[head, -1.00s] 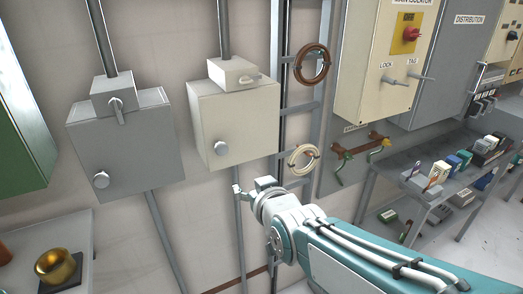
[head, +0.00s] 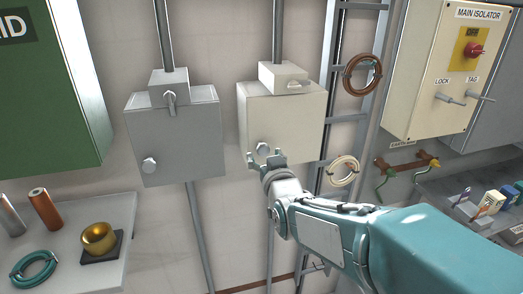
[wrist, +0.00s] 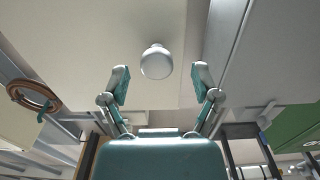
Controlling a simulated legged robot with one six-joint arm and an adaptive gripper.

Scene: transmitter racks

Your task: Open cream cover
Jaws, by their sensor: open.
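The cream cover (head: 285,120) is the front of a cream box on the wall, and it looks shut. A round pale knob (head: 263,148) sits low on its left side. A small cream box with a lever (head: 297,85) lying sideways is on top. My gripper (head: 266,158) is just below and in front of the knob, partly overlapping it in the head view. In the wrist view my gripper (wrist: 161,76) is open, and the knob (wrist: 156,62) shows between and just beyond the fingertips. The fingers do not appear to touch it.
A ladder rack (head: 328,110) with a brown coil (head: 362,75) and a cream coil (head: 343,171) stands right. A table (head: 75,245) with loose items is lower left.

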